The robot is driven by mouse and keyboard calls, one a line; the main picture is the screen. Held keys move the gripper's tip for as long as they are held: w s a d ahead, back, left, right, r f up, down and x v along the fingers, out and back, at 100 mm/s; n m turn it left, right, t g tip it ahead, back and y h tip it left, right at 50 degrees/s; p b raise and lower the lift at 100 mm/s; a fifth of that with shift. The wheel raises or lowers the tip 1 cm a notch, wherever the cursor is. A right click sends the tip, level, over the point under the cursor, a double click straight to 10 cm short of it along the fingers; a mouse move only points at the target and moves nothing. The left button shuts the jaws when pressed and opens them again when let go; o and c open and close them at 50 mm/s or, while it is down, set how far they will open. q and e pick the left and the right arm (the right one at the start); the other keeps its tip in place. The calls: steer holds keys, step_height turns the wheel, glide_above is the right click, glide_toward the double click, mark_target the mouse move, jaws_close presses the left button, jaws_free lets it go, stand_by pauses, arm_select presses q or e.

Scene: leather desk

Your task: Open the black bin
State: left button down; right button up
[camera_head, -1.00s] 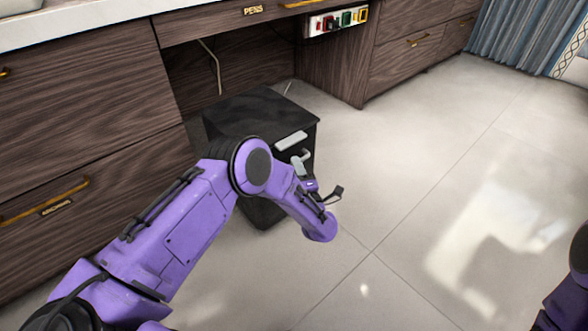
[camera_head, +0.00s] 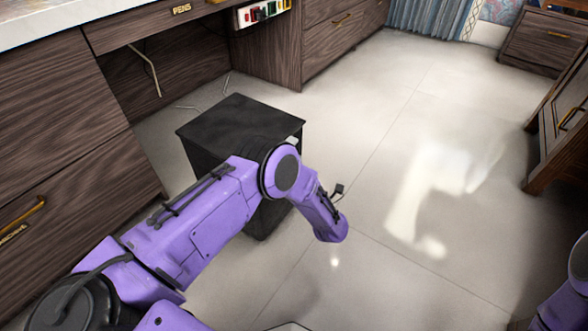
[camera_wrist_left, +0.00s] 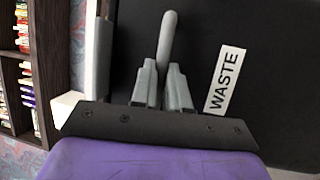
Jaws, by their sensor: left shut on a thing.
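The black bin (camera_head: 232,125) stands on the floor by the desk, its flat top showing. My left arm crosses in front of it and hides much of its front. In the left wrist view, my left gripper (camera_wrist_left: 165,88) is shut on a grey handle (camera_wrist_left: 168,38) on the bin's dark face (camera_wrist_left: 270,60). A white label reading WASTE (camera_wrist_left: 225,80) is right of the fingers. In the head view the left fingers are hidden behind my arm. Part of my right arm shows at the right edge, but its gripper is out of view.
The wooden desk (camera_head: 60,100) with drawers runs along the left. A power strip (camera_head: 262,12) is under its top. A wooden cabinet (camera_head: 562,115) stands at the right. The floor (camera_head: 400,170) between is clear.

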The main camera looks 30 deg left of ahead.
steer(key=shift+w, duration=0.1)
arm_select(q)
steer(key=c, duration=1.1)
jaws_free()
steer(key=p+v, duration=0.2)
steer(key=v, duration=0.8)
steer(key=shift+s+d, duration=0.1)
steer(key=shift+d, duration=0.15)
arm_select(e)
steer(key=shift+w+d+r+m+t+h, duration=0.15)
steer(key=shift+w+r+m+t+h, duration=0.35)
steer(key=shift+w+r+m+t, duration=0.5)
steer(key=shift+r, duration=0.15)
